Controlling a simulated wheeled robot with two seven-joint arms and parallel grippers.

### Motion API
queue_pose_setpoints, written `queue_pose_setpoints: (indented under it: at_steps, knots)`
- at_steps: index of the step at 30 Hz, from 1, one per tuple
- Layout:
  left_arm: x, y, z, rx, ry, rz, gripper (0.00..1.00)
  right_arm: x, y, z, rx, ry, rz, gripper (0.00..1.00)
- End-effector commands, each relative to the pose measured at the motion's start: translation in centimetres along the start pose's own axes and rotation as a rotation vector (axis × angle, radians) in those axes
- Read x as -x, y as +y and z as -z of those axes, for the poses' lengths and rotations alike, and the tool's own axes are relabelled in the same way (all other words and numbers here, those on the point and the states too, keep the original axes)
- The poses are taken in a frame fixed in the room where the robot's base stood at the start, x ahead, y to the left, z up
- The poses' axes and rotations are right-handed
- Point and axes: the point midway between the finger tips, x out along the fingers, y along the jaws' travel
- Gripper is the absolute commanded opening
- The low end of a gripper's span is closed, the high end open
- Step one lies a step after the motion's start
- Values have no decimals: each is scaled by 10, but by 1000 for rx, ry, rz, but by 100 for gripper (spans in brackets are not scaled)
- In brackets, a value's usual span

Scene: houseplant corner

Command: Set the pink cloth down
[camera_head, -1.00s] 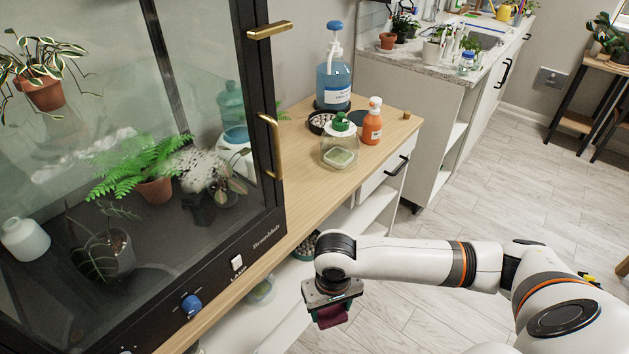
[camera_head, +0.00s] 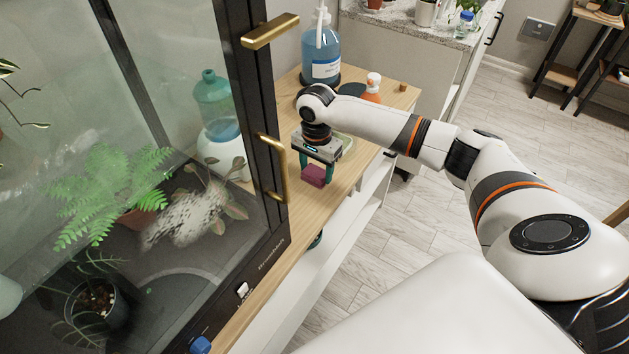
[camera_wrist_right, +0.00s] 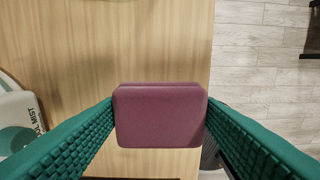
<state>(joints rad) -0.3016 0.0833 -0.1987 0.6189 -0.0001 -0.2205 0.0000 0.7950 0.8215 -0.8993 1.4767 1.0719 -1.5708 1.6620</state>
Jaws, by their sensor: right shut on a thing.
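My right gripper (camera_head: 317,168) is shut on the pink cloth (camera_head: 313,177), a folded, block-like dark pink piece. It holds the cloth over the wooden counter (camera_head: 345,205), close to the front edge. In the right wrist view the cloth (camera_wrist_right: 160,115) sits squarely between the two green ridged fingers, with bare wood around most of it. I cannot tell whether its underside touches the counter. My left gripper is not in view.
The black-framed glass cabinet with a brass handle (camera_head: 271,168) stands to the left. A blue pump bottle (camera_head: 321,62) and an orange bottle (camera_head: 372,88) stand behind my gripper. A white container (camera_wrist_right: 18,115) lies left of the cloth.

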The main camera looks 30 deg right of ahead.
Motion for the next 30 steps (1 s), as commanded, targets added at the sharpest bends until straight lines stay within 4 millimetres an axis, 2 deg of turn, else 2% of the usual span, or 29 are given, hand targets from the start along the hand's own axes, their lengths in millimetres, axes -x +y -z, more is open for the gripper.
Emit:
queue_pose_setpoints:
  at_steps: [8,13,24,25,28,30]
  knots:
    - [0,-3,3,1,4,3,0,-26,0,1,3,0,1,41]
    - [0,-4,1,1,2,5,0,-50,0,1,2,0,1,41]
    - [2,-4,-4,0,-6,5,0,-54,0,1,3,0,-2,41]
    - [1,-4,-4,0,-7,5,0,-54,0,0,4,-1,-2,64]
    - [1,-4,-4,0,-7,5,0,-54,0,0,4,-1,-2,80]
    - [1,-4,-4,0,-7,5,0,-54,0,0,4,-1,-2,81]
